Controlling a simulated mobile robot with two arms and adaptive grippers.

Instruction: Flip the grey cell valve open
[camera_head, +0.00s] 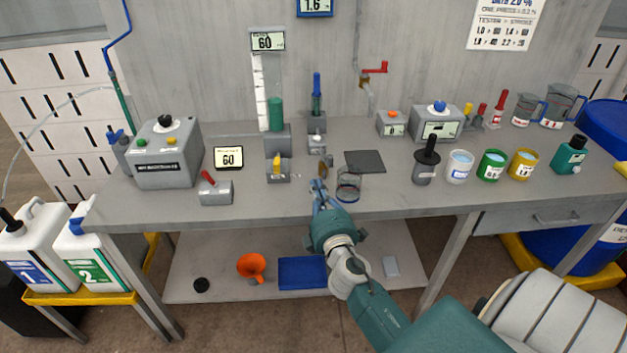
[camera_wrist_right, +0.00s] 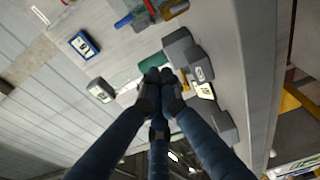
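My right gripper (camera_head: 319,184) is over the front middle of the bench, left of a clear glass beaker (camera_head: 348,186). In the right wrist view its dark fingertips (camera_wrist_right: 160,76) are together, with nothing seen between them. Behind it stands a small grey block with a pale label (camera_head: 317,143), below a grey stand holding a blue-topped cylinder (camera_head: 317,98). Grey blocks with a yellow lever (camera_head: 277,167) and a red lever (camera_head: 209,178) lie to the left. I cannot tell for sure which part is the grey cell valve. My left gripper is out of view.
A dark flat pad (camera_head: 366,161) lies behind the beaker. A grey box with two buttons (camera_head: 167,155) and a small display (camera_head: 229,158) stand left. Several paint-like pots, including a green one (camera_head: 490,165), line the right. The bench front right of the beaker is clear.

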